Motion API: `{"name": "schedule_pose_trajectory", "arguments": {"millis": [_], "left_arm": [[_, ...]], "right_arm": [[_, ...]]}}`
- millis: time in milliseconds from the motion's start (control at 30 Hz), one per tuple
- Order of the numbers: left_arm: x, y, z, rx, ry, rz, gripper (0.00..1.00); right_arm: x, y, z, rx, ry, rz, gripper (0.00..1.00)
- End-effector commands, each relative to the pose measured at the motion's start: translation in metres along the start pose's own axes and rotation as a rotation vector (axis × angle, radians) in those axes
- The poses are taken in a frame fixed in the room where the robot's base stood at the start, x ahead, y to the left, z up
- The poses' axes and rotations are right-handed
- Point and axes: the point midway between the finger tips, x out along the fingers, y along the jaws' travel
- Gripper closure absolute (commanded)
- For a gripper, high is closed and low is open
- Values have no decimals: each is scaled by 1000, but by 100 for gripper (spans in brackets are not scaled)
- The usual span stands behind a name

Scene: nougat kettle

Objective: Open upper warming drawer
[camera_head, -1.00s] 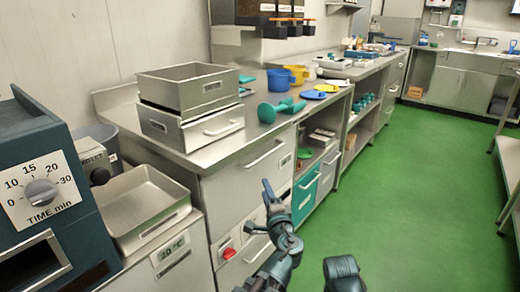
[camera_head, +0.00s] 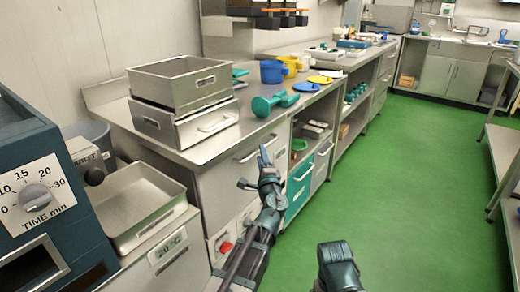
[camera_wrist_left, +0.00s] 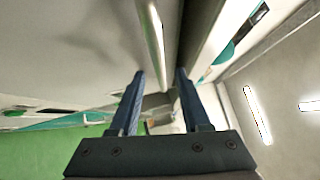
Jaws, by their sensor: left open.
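The upper warming drawer has a plain steel front (camera_head: 227,181) under the counter, with a long bar handle (camera_head: 258,148) near its top edge. The front looks closed in the head view. My left gripper (camera_head: 254,170) is open and empty, just below the handle in the head view. In the left wrist view its two blue fingers (camera_wrist_left: 160,74) are apart. A pale bar, apparently the handle (camera_wrist_left: 152,32), runs beyond the fingertips, not between them. Whether anything touches is unclear. My left arm hides part of the lower cabinet front. My right gripper is not clearly seen.
Two stacked steel pans (camera_head: 182,104) and teal dumbbell-like items (camera_head: 274,103) sit on the counter. A red switch (camera_head: 225,247) is low on the cabinet. A teal drawer (camera_head: 299,187) stands to the right. The green floor (camera_head: 400,200) is open on the right.

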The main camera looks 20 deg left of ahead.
Motion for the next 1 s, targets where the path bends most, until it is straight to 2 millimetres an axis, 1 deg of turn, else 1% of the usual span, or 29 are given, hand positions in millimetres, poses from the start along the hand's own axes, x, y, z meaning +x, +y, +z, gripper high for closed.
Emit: {"name": "schedule_pose_trajectory", "arguments": {"millis": [33, 233, 400, 667, 800, 867, 900, 933, 1000], "left_arm": [[11, -1, -1, 0, -1, 0, 53], [31, 0, 0, 0, -1, 0, 53], [36, 0, 0, 0, 0, 0, 53], [36, 0, 0, 0, 0, 0, 53], [36, 0, 0, 0, 0, 0, 78], [36, 0, 0, 0, 0, 0, 89], [36, 0, 0, 0, 0, 0, 96], [36, 0, 0, 0, 0, 0, 100], [36, 0, 0, 0, 0, 0, 100]], "right_arm": [[-2, 0, 0, 0, 0, 0, 5], [-4, 1, 0, 1, 0, 1, 5], [-5, 1, 0, 1, 0, 1, 5], [-5, 1, 0, 1, 0, 1, 5], [-5, 1, 0, 1, 0, 1, 5], [-5, 1, 0, 1, 0, 1, 5], [-5, 1, 0, 1, 0, 1, 5], [-5, 1, 0, 1, 0, 1, 5], [-5, 1, 0, 1, 0, 1, 5]]}}
